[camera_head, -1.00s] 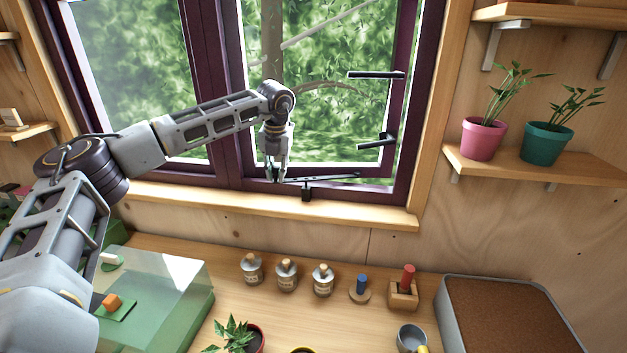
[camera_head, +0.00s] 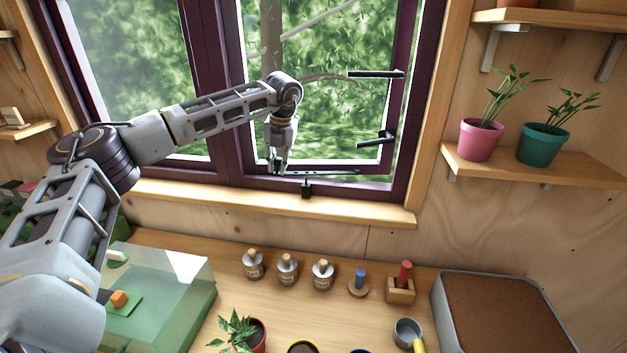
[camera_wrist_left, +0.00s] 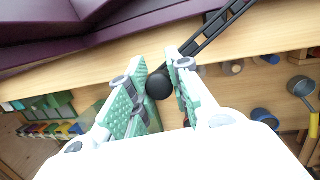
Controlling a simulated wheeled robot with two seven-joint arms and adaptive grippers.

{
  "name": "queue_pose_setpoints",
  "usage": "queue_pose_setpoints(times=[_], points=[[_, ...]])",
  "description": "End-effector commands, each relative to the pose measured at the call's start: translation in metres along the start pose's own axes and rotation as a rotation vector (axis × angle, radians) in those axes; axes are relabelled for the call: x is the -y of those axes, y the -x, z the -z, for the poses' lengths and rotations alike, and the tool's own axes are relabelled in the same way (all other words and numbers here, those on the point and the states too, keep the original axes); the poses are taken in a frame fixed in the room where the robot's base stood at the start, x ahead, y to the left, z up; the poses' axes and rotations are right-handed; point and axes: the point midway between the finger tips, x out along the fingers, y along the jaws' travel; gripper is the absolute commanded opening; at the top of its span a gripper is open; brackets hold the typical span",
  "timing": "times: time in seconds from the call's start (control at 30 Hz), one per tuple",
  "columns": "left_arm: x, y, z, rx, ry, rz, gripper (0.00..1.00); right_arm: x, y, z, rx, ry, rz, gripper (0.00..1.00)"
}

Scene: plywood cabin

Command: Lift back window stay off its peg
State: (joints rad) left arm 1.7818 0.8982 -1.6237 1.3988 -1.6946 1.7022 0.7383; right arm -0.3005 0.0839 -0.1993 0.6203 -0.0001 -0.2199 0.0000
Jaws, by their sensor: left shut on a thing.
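The window stay (camera_head: 335,172) is a thin black bar along the bottom of the right-hand window. My left gripper (camera_head: 278,168) is at the stay's left end, pointing down. In the left wrist view the gripper (camera_wrist_left: 160,78) has its green-padded fingers on either side of the stay's round black knob (camera_wrist_left: 159,86). The slotted bar of the stay (camera_wrist_left: 212,34) runs up and right from there. The black peg (camera_head: 306,188) stands on the sill below the bar. Whether bar and peg touch is too small to tell. My right gripper is out of view.
The wooden sill (camera_head: 360,211) runs under the purple window frame. Below are several small bottles (camera_head: 287,270), a clear green-based box (camera_head: 170,275) and a brown-topped tray (camera_head: 440,300).

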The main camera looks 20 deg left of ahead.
Motion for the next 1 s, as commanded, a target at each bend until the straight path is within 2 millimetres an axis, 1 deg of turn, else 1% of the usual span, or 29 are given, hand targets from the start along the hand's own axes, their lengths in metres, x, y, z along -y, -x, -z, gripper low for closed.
queue_pose_setpoints(times=[0.17,0.53,0.93,1.0], points=[[0.0,0.003,-0.001,-0.004,-0.002,-0.006,0.0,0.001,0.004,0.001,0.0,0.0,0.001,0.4],[0.003,0.015,-0.005,-0.024,-0.012,-0.042,0.0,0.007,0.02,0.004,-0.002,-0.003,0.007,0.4],[0.006,0.028,-0.01,-0.045,-0.023,-0.083,0.0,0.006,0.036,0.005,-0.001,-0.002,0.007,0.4],[0.007,0.029,-0.011,-0.049,-0.026,-0.092,0.0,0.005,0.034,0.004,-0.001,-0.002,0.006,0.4]])
